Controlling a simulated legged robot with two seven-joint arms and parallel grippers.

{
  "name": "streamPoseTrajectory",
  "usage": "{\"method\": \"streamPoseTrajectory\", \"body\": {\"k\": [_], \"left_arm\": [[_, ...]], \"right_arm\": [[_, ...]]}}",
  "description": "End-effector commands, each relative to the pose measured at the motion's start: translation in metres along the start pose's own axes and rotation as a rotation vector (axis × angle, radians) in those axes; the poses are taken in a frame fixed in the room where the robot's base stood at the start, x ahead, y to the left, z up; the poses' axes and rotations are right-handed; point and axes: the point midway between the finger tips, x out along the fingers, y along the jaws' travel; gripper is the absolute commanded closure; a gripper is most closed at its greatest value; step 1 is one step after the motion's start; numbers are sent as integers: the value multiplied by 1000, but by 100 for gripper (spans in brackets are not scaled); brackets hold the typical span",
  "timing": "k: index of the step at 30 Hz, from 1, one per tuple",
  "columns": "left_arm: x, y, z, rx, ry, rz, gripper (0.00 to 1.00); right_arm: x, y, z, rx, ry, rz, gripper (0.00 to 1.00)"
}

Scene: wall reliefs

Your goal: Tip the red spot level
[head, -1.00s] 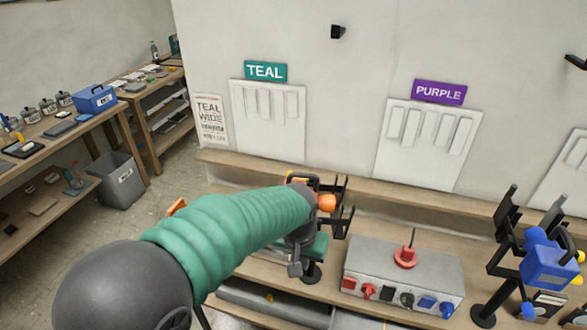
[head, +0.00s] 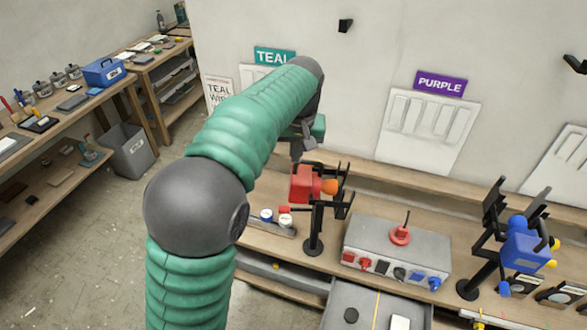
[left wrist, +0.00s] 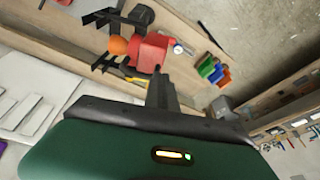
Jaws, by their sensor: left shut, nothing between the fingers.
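The red spot (head: 303,184) is a red lamp with black flaps and an orange knob, on a black stand on the wall bench. In the head view its flaps are on the right; I cannot tell its exact tilt. My left gripper (head: 296,157) is shut and empty, pointing down just above the red body. In the left wrist view the shut fingers (left wrist: 158,75) end close to the red body (left wrist: 148,52), with the orange knob to its left. I cannot tell whether they touch. My right gripper is not in view.
A grey control box (head: 395,250) with a red ring-based lever stands right of the red spot. A blue spot (head: 525,250) on its own stand is farther right. Teal and purple signs hang above white wall panels. Small gauges (head: 276,219) sit left of the stand.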

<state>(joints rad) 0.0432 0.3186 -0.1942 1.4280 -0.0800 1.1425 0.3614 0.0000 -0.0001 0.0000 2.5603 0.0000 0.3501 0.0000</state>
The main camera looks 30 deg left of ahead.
Motion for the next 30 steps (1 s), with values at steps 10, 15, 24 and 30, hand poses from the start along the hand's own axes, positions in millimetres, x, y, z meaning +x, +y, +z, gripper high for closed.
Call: {"method": "streamPoseTrajectory", "body": {"k": [10, 15, 24, 30], "left_arm": [[62, -3, 9, 1, -3, -1, 100], [74, -4, 12, 1, 1, 1, 100], [77, -4, 12, 1, 0, 0, 100], [97, -12, 18, 1, -2, 0, 100]], "right_arm": [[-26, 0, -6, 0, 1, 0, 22], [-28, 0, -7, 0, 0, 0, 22], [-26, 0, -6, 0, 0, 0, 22], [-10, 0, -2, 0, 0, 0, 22]]}}
